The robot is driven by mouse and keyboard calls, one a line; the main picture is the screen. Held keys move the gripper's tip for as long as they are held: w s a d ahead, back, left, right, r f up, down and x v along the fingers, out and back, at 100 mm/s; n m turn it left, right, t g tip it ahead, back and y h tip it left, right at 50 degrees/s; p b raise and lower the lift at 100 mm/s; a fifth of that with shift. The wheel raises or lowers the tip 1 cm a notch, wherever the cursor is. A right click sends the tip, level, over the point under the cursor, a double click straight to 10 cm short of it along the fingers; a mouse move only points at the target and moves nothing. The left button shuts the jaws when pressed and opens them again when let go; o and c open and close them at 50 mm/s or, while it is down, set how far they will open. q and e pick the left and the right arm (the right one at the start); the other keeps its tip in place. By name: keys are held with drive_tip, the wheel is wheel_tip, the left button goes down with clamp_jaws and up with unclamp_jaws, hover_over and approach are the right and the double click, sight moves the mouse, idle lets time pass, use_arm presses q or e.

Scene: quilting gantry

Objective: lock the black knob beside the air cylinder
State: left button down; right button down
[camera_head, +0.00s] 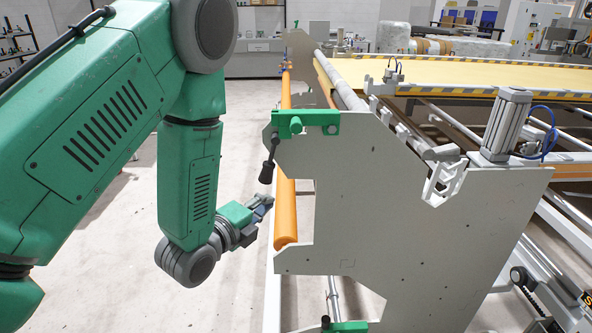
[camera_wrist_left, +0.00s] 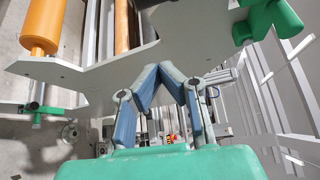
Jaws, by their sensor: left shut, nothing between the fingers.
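A black knob-like handle (camera_head: 267,172) hangs on a short rod below a green bracket (camera_head: 318,122) at the upper left of the grey side plate. The silver air cylinder (camera_head: 506,122) stands on the plate's top right corner, well away from this handle. No other black knob shows clearly beside the cylinder. My left gripper (camera_head: 264,204) is a little below the handle, apart from it, left of the plate. Its fingers are shut and empty, and show in the left wrist view (camera_wrist_left: 161,72) below the plate's edge. My right gripper is not in view.
The grey side plate (camera_head: 400,230) fills the middle right. An orange roller (camera_head: 286,212) runs along its left side and also shows in the left wrist view (camera_wrist_left: 43,25). A second green bracket (camera_head: 348,327) sits low down. Floor left of the roller is open.

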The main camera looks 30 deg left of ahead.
sight(270, 161)
use_arm(q)
drive_tip(key=shift+d, duration=0.25)
drive_tip(key=w, duration=0.3)
drive_tip(key=w+p, duration=0.1)
drive_tip(key=w, duration=0.2)
drive_tip(key=w+f+p, duration=0.1)
drive_tip(key=w, duration=0.3)
drive_tip(key=shift+w+a+f, duration=0.1)
drive_tip(key=shift+a, duration=0.05)
drive_tip(key=shift+s+a+r+p, duration=0.2)
drive_tip(key=shift+s+a+p, duration=0.05)
drive_tip(key=shift+a, duration=0.35)
drive_tip(key=shift+s+a+r+p, duration=0.15)
drive_tip(key=shift+s+a+p, duration=0.1)
drive_tip(key=shift+a, duration=0.3)
drive_tip(key=shift+s+a+r, duration=0.1)
drive_tip(key=shift+s+a, duration=0.15)
drive_tip(key=shift+a, duration=0.35)
